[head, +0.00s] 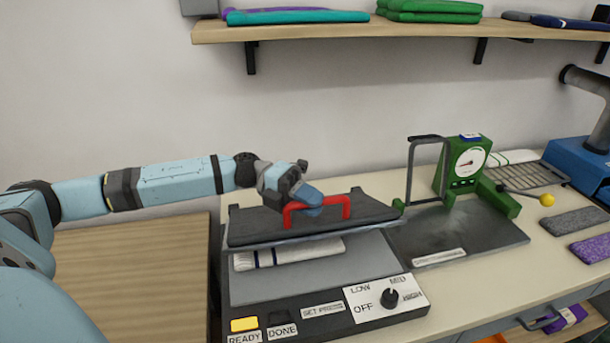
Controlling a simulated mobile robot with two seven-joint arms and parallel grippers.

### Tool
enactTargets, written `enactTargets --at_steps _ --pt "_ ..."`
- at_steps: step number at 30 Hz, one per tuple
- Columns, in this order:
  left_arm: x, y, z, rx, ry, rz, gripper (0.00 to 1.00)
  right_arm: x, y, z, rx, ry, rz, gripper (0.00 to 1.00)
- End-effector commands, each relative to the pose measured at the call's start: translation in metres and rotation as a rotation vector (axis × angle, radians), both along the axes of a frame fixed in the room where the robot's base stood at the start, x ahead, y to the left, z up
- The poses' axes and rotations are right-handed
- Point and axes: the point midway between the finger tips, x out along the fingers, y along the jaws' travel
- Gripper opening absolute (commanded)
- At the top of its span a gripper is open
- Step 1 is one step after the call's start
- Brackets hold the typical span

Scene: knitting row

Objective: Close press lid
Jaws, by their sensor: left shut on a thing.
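The press (290,282) stands on the table with its dark lid (265,225) tilted low over the base, a gap showing at the front. A white cloth with dark stripes (300,252) lies on the press bed under the lid. My left gripper (309,205) is shut on the red lid handle (345,206). The front panel has a yellow READY light (244,324), a DONE light and a dial (389,298). My right gripper is not in view.
A green gauge device (463,165) with a grey frame and dark plate (455,235) stands right of the press. Grey and purple knit pieces (575,221) lie further right. A shelf (330,30) with folded cloths runs above. A wooden surface (140,270) is at left.

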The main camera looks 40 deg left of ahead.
Motion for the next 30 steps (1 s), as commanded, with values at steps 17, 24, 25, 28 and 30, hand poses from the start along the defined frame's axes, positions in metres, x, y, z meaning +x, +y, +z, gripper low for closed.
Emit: enactTargets --at_steps 17,24,25,28,30 --pt "-0.028 -0.035 -0.084 0.252 -0.202 0.001 0.00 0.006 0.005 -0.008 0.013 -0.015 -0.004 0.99" --pt "-0.029 -0.038 -0.095 0.251 -0.202 0.001 0.00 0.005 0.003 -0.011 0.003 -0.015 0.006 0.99" --pt "-0.030 -0.038 -0.095 0.251 -0.202 0.001 0.00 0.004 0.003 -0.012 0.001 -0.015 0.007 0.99" --pt "-0.030 -0.038 -0.097 0.251 -0.202 0.001 0.00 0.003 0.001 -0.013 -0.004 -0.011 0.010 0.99" --pt "-0.030 -0.038 -0.098 0.251 -0.201 0.000 0.00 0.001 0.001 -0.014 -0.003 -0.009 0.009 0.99"
